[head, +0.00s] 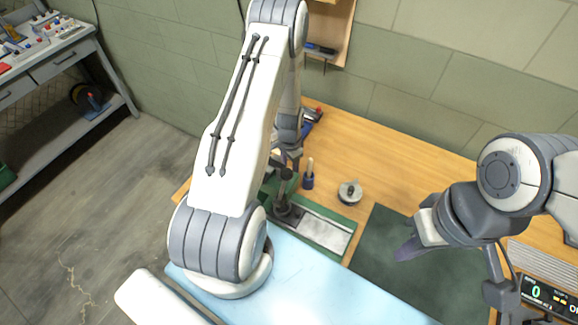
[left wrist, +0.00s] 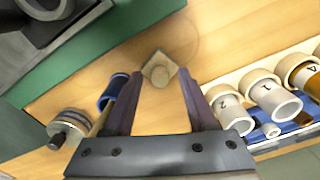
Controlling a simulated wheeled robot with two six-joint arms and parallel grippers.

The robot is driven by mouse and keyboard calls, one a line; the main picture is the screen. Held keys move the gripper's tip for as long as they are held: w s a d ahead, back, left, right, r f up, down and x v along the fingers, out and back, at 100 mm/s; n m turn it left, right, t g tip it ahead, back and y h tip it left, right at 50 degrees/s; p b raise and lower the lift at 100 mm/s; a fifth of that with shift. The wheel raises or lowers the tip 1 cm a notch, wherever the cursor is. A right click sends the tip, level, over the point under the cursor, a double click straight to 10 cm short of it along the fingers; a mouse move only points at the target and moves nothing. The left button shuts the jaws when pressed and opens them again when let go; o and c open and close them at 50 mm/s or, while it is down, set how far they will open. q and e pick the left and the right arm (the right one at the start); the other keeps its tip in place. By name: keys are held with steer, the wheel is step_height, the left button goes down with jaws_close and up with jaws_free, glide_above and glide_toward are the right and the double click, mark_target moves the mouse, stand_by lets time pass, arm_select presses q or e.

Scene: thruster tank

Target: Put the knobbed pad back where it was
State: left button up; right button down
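The left gripper is open; I cannot tell whether the piece rests on the table. In the head view my left arm hides this spot. My right gripper (head: 412,243) hangs over the dark green mat (head: 382,262). Its fingers overlap, so its opening is unclear.
A green-based fixture with a metal plate (head: 322,231) stands near the left arm. A blue holder with a wooden handle (head: 308,180) and a knobbed grey disc (head: 350,193) stand behind it. Numbered white cylinders (left wrist: 262,92) line the right of the wrist view.

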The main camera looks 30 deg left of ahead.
arm_select(q)
steer(key=shift+r, duration=0.2)
steer(key=shift+w+r, duration=0.1)
steer(key=shift+r, duration=0.1)
step_height(320, 180, up, 11)
steer(key=b, duration=0.4)
steer(key=s+d+r+m, duration=0.1)
steer(key=s+d+r, duration=0.1)
steer(key=d+r, duration=0.45)
steer(key=s+d+r+m, duration=0.1)
steer(key=s+d+r, duration=0.15)
steer(key=d, duration=0.65)
steer(key=s+d+r, duration=0.4)
steer(key=s+d, duration=0.1)
steer(key=s, duration=0.4)
steer(key=s+d+r+m+h, duration=0.1)
steer(key=s+d+r, duration=0.2)
steer(key=s, duration=0.6)
steer(key=d, duration=0.2)
steer(key=shift+s+d+r, duration=0.25)
steer(key=shift+d+r, duration=0.15)
steer(key=shift+f, duration=0.1)
